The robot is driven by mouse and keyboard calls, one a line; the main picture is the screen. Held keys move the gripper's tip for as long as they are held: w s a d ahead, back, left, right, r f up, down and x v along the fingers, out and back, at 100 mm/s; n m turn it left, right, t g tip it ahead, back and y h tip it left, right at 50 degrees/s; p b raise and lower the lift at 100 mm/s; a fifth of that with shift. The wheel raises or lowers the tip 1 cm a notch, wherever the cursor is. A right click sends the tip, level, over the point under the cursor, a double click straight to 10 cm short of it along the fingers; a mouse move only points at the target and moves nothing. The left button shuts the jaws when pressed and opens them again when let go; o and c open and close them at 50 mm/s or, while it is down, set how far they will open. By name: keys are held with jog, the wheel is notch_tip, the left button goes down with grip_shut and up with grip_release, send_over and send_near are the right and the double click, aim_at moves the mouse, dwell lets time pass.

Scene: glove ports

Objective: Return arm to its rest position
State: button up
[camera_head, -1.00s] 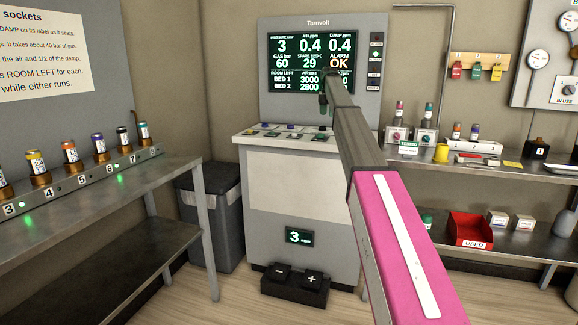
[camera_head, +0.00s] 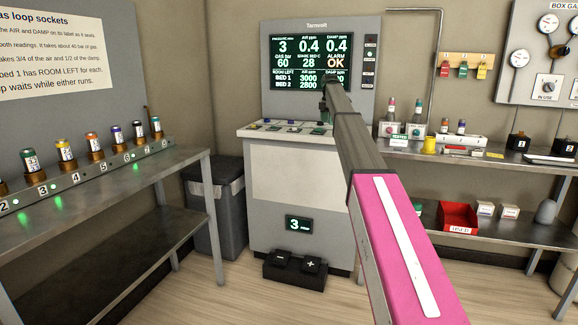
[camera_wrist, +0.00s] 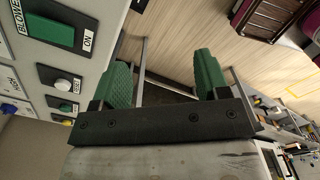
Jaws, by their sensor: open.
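My arm, with its pink and white link, reaches forward across the head view. My gripper (camera_head: 324,112) is at its far end, in front of the console (camera_head: 290,175), and looks small and dark there. In the wrist view the two green fingers of my gripper (camera_wrist: 163,70) stand apart, with nothing between them. Beyond them are the floor and a metal frame. The console panel (camera_wrist: 22,90) lies to the left of the fingers in the wrist view, with a green BLOWER switch (camera_wrist: 48,31) marked ON and a white button (camera_wrist: 63,84). The fingers appear clear of it.
The socket bench (camera_head: 180,170) is at left, with capped canisters and several green lights. A grey bin (camera_head: 215,205) stands beside the console. A pedal box (camera_head: 295,268) is on the floor. A right-hand shelf (camera_head: 480,160) holds bottles and a red tray (camera_head: 459,217).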

jog(key=s+f+m, duration=0.5)
jog(key=s+f, duration=0.7)
jog(key=f, duration=0.4)
jog(key=s+f+m, duration=0.5)
jog(key=s+f, duration=0.7)
jog(key=f, duration=0.3)
jog(key=s+f+m, duration=0.4)
jog(key=s+f, duration=0.1)
jog(key=s, duration=0.5)
jog(key=s+f+m, duration=0.4)
jog(key=s+f, duration=0.2)
jog(key=s, duration=0.5)
jog(key=s+f+m, duration=0.4)
jog(key=s+f, duration=0.2)
jog(key=s, duration=0.4)
jog(key=shift+s+m, duration=0.3)
jog(key=shift+s, duration=0.1)
